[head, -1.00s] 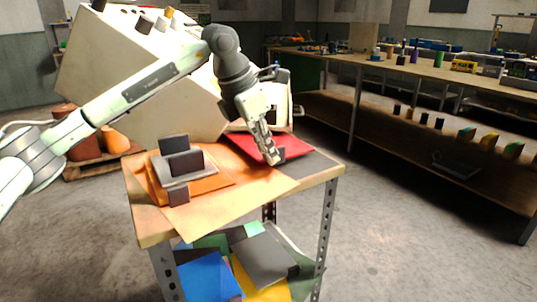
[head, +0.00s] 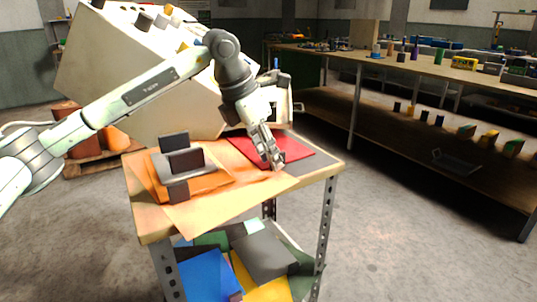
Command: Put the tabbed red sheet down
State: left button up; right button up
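The red sheet (head: 297,148) lies on the right half of the small table, over a dark grey sheet or mat (head: 326,162) whose edge shows at the right. My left gripper (head: 277,166) points down at the red sheet's near edge and covers part of it. Its fingertips are close to the sheet, but I cannot tell whether they touch it or how far apart they are. The sheet's tab is not clearly visible; the gripper may hide it. My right gripper is out of view.
Orange sheets (head: 214,183) and a grey piece with dark blocks (head: 186,160) sit on the table's (head: 222,210) left. Coloured sheets lie on its lower shelf. A large pale slanted cabinet (head: 120,70) stands behind. A long workbench (head: 420,62) is at the right.

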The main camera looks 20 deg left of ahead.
pick_arm(q)
jog(key=v, duration=1.2)
jog(key=shift+w, duration=0.1)
jog(key=shift+d+f, duration=0.1)
